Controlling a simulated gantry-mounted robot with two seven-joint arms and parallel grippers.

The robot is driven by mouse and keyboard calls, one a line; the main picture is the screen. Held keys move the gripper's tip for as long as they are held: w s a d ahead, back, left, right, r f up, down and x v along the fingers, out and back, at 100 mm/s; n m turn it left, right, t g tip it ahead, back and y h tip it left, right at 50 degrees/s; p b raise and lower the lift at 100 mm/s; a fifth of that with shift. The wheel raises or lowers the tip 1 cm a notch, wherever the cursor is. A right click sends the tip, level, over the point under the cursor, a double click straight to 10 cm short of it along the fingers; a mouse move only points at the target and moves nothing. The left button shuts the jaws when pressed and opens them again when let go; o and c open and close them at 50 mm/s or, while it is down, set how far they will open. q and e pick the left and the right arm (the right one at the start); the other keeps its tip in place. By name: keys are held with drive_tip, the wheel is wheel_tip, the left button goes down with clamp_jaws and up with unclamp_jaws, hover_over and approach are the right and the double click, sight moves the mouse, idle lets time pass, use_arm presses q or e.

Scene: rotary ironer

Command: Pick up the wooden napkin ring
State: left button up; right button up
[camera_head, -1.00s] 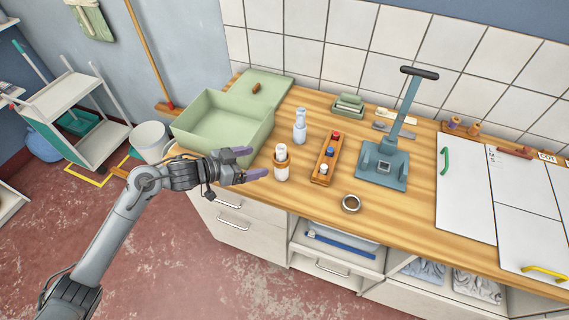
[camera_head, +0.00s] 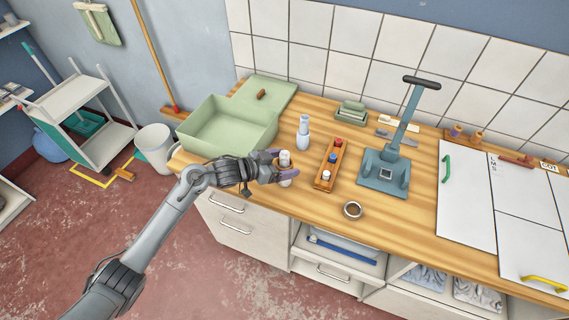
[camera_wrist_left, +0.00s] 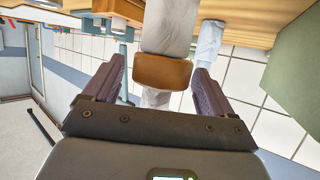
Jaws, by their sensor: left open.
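The wooden napkin ring (camera_wrist_left: 162,72) is a brown band around a white rolled napkin (camera_wrist_left: 168,25), shown in the left wrist view. In the head view the white roll (camera_head: 285,157) stands near the bench's front left, with the ring mostly hidden by my fingers. My left gripper (camera_head: 284,168) is open, one purple-grey finger on each side of the ring. In the left wrist view, gaps show between the ring and both fingers of the gripper (camera_wrist_left: 158,85), so it is not gripped. My right gripper is not in view.
A green bin (camera_head: 218,128) is to the left, a small round dish (camera_head: 353,210) near the front edge, and a blue-grey press (camera_head: 384,172) farther right.

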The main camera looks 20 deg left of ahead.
use_arm(q)
drive_tip(key=shift+c, duration=0.4)
drive_tip(key=c, duration=1)
drive_tip(key=shift+c, duration=0.2)
